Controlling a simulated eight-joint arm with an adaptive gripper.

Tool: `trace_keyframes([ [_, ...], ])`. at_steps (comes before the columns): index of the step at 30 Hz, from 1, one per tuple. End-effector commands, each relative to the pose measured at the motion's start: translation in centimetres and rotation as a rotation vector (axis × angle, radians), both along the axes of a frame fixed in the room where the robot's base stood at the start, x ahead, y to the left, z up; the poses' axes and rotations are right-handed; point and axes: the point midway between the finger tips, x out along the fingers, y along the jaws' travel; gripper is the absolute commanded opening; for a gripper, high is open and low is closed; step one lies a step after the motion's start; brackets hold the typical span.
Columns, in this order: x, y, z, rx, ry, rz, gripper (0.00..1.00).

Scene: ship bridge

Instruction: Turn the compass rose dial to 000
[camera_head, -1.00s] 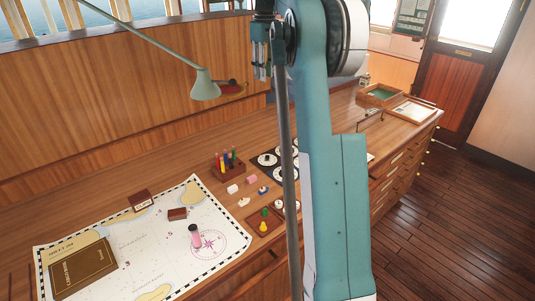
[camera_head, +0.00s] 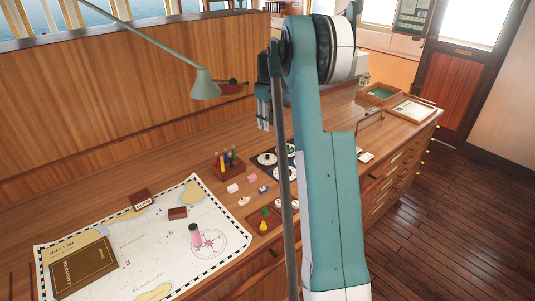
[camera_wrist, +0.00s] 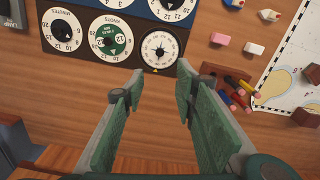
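The compass rose dial (camera_wrist: 160,48) is a small white dial with a star-like centre and fine marks at its rim, set in a dark panel. In the wrist view it lies just beyond and between my fingertips. My gripper (camera_wrist: 160,72) is open and empty, its green-padded fingers apart and not touching the dial. In the head view my gripper (camera_head: 264,121) hangs above the desk near the dial panel, partly hidden by my arm. The dial's exact reading is too small to tell.
Beside it are a green-centred dial (camera_wrist: 112,38) and a black-centred minutes dial (camera_wrist: 62,30). Pink and white blocks (camera_wrist: 220,39) and a pen holder (camera_head: 229,166) stand close by. A chart (camera_head: 150,240) with a printed rose lies at the left.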

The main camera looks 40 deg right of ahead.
Motion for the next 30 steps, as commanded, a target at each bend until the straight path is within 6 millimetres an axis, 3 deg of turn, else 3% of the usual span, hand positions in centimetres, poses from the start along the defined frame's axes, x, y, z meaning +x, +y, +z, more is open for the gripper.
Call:
trace_keyframes([
  [3, 0.0, 0.0, -4.6, 0.0, 0.0, 0.0, 0.29],
  [9, 0.0, 0.0, -9.2, 0.0, 0.0, 0.0, 0.29],
  [13, 0.0, 0.0, -10.2, 0.0, 0.0, 0.0, 0.29],
  [30, 0.1, 0.0, -11.0, 0.0, 0.0, 0.0, 0.29],
])
